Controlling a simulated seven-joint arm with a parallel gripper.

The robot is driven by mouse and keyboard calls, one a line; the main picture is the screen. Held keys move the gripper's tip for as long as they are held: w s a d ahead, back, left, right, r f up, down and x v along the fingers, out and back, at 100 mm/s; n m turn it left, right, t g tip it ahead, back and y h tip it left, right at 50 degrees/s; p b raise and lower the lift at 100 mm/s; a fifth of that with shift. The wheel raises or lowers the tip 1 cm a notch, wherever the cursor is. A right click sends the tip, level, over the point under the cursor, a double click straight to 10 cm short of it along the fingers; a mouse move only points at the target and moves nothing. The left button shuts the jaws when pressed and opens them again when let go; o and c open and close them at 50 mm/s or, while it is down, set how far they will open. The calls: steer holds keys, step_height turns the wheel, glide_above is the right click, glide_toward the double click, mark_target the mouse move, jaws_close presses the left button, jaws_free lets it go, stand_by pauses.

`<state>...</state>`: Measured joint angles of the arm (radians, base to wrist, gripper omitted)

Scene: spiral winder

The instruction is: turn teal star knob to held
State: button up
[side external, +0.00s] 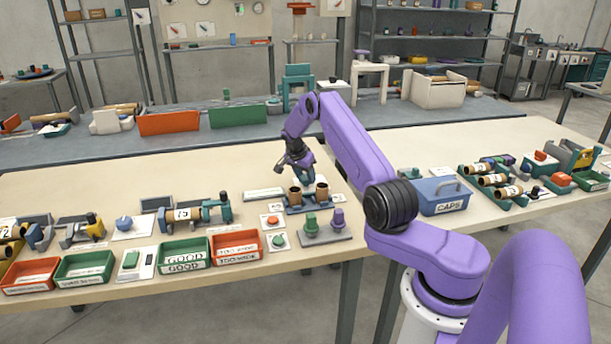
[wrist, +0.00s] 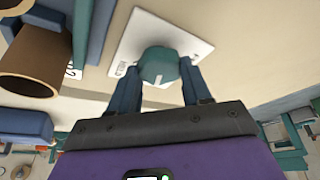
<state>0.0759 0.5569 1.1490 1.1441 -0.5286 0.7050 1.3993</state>
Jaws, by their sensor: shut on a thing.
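In the wrist view a teal star knob (wrist: 158,66) stands on a white plate (wrist: 137,38) with small dark lettering, which I cannot read. My gripper (wrist: 161,78) is shut on the knob, one dark blue finger on each side. A pale line shows on the knob's near face. The knob's full outline is partly hidden by the fingers. In the side view my gripper (side external: 303,178) points down just behind two brown tubes in a dark blue holder, and the knob is hard to make out there.
A brown cardboard tube (wrist: 30,66) is close on the left in the wrist view. In the side view, green and purple knobs on a grey base (side external: 325,238) stand in front of the holder. A blue caps box (side external: 440,197) stands right. Bare table lies behind my gripper.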

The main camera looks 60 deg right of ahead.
steer(key=m+g, duration=0.1)
steer(key=m, duration=0.3)
steer(key=shift+w+d+m+g+y, duration=0.1)
steer(key=shift+d+m+g+y, duration=0.05)
steer(key=shift+m+g+y, duration=0.2)
steer(key=m, duration=0.2)
steer(key=m+g+y, duration=0.1)
steer(key=m, duration=0.1)
steer(key=shift+m+g, duration=0.25)
steer(key=shift+m, duration=0.1)
steer(key=shift+w, duration=0.1)
steer(key=o, duration=1.1)
steer(key=shift+c, duration=0.2)
steer(key=shift+r, duration=0.1)
steer(key=v, duration=0.7)
steer(key=shift+r, duration=0.2)
steer(key=shift+w, duration=0.15)
